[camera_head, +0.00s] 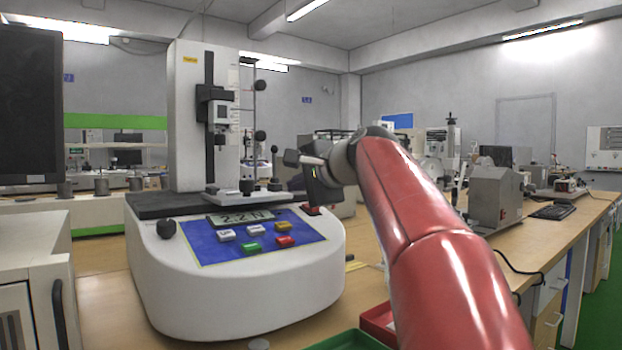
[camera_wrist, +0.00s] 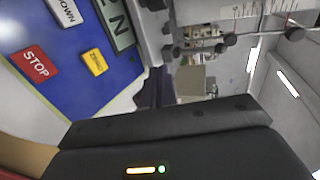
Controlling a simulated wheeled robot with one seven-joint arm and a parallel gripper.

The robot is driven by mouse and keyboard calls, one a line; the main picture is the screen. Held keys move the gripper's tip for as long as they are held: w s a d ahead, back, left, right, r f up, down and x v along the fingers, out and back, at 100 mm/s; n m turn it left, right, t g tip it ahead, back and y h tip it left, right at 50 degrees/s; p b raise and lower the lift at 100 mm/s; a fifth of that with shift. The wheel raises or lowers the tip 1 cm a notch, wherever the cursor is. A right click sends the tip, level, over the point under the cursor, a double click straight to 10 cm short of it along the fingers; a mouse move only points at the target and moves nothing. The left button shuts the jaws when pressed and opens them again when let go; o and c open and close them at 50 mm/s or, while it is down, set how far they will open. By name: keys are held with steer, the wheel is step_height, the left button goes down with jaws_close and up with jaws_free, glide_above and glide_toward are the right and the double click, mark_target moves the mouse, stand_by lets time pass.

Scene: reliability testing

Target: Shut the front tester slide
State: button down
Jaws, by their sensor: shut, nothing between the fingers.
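The white tester (camera_head: 240,270) stands on the wooden bench left of centre, with an upright column and a rounded base. A black slide head (camera_head: 216,105) rides on a dark vertical rail on the column. A pale slide plate (camera_head: 243,195) with dark knobs lies across the base top. My gripper (camera_head: 291,157) is shut and empty, just right of the column and above the plate's right end, apparently apart from the tester.
A monitor (camera_head: 30,105) and a white cabinet (camera_head: 35,270) stand at the left. Red and green trays (camera_head: 350,341) lie at the front, below my arm. A grey machine (camera_head: 495,198) and keyboard (camera_head: 554,211) sit on the right bench.

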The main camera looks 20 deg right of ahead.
glide_toward(264, 190)
steer(key=shift+w+a+f+p, duration=0.2)
steer(key=shift+w+f+p, duration=0.25)
steer(key=shift+w, duration=0.2)
steer(key=shift+w, duration=0.1)
steer(key=w+a+p, duration=0.1)
steer(key=w+p, duration=0.3)
steer(key=w, duration=0.1)
steer(key=w+a+p, duration=0.1)
steer(key=w+p, duration=0.1)
steer(key=p, duration=0.1)
steer(key=shift+w+a, duration=0.3)
steer(key=shift+w, duration=0.05)
